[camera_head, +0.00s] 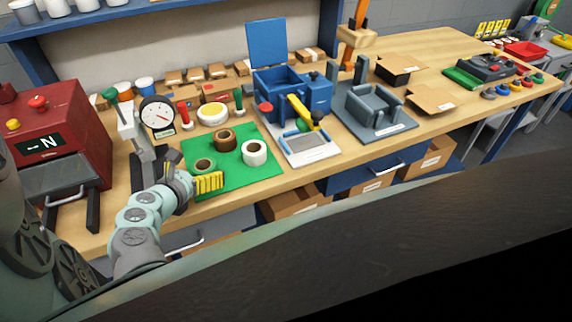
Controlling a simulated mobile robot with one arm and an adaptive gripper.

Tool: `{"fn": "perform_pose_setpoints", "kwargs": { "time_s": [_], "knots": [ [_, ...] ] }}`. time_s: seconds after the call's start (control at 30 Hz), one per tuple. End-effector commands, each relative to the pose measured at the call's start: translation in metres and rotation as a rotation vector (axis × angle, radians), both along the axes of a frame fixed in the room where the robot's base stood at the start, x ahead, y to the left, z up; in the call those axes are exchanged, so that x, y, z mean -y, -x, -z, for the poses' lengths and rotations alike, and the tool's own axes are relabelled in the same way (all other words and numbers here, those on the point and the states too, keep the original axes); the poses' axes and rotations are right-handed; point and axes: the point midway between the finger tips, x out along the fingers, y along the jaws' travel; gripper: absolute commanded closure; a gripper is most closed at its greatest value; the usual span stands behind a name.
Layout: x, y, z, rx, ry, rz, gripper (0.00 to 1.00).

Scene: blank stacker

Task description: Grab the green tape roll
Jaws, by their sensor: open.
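The green tape roll (204,165) lies on the left part of a green mat (268,171) on the workbench. Its lower side is partly hidden by my gripper. My gripper (193,180) is open, close in front of the roll at the mat's near left edge. A yellow ribbed piece (209,184) shows at its end, in front of the roll. I see nothing held, and I cannot tell whether the gripper touches the roll. A brown tape roll (218,144) and a white tape roll (246,158) lie farther right on the mat.
A dial gauge (157,115) on a stand is behind and left of my gripper. A red machine (68,138) stands at far left. A blue box (289,88) and a grey fixture (374,110) stand to the right. The mat's front right part is clear.

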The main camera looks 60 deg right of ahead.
Motion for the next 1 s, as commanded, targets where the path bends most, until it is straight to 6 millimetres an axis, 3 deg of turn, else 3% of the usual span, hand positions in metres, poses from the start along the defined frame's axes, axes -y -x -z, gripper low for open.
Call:
{"fn": "perform_pose_setpoints", "kwargs": {
  "time_s": [0.4, 0.73, 1.0],
  "knots": [
    [0.032, -0.014, 0.018, 0.000, 0.000, 0.005, 0.00],
    [0.034, -0.015, 0.019, -0.001, -0.002, 0.004, 0.00],
    [0.034, -0.015, 0.019, -0.001, -0.002, 0.002, 0.28]
  ]
}}
